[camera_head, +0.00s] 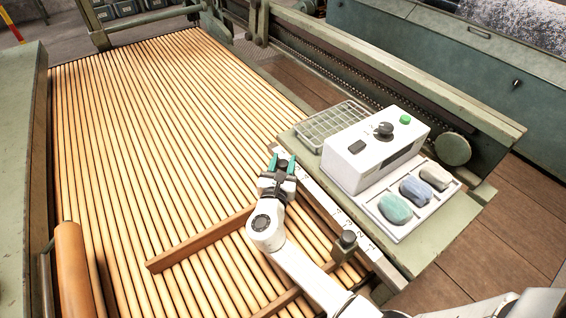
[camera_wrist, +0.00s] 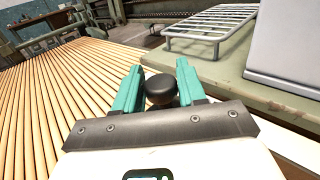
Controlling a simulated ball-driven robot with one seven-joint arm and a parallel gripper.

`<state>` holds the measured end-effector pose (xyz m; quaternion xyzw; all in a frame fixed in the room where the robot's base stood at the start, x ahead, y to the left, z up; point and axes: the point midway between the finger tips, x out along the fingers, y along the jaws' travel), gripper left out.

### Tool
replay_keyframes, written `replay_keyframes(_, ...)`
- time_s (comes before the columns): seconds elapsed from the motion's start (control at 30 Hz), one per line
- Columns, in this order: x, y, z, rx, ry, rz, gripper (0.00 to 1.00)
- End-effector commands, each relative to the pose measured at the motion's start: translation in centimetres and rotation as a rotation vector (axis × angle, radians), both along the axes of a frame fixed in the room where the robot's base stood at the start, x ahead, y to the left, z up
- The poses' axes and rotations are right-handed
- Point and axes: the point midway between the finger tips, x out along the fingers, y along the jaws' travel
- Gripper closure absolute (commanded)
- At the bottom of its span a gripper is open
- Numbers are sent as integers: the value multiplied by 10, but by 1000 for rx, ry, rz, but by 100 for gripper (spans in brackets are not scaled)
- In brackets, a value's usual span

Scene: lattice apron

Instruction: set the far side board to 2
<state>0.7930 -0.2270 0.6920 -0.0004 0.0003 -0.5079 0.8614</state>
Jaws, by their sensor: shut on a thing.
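The far side board (camera_head: 195,242) is a brown wooden bar lying across the slats, its right end hidden under my arm. My gripper (camera_head: 283,163) is over the right edge of the slats, beside the upper end of the white numbered scale strip (camera_head: 318,188). In the wrist view, the teal fingers of my gripper (camera_wrist: 160,88) are shut on a round black knob (camera_wrist: 160,91). The knob's mount and link to the board are hidden. Small digits show on the lower strip; the mark beside the held knob cannot be read.
A second board (camera_head: 278,302) lies nearer, with a dark knob (camera_head: 346,241) close to the strip. Right of the strip, a green shelf (camera_head: 437,222) bears a wire rack (camera_head: 330,125), a white control box (camera_head: 375,150) and a tray (camera_head: 402,232) of cloths. A wooden roller (camera_head: 73,270) stands left.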

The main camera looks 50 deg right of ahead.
Motion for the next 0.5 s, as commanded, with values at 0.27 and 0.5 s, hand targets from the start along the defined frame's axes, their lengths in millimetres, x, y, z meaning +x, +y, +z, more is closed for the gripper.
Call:
replay_keyframes(0.27,4,-1,-1,0,-2,1,100)
replay_keyframes(0.5,33,-10,-1,2,-5,0,100)
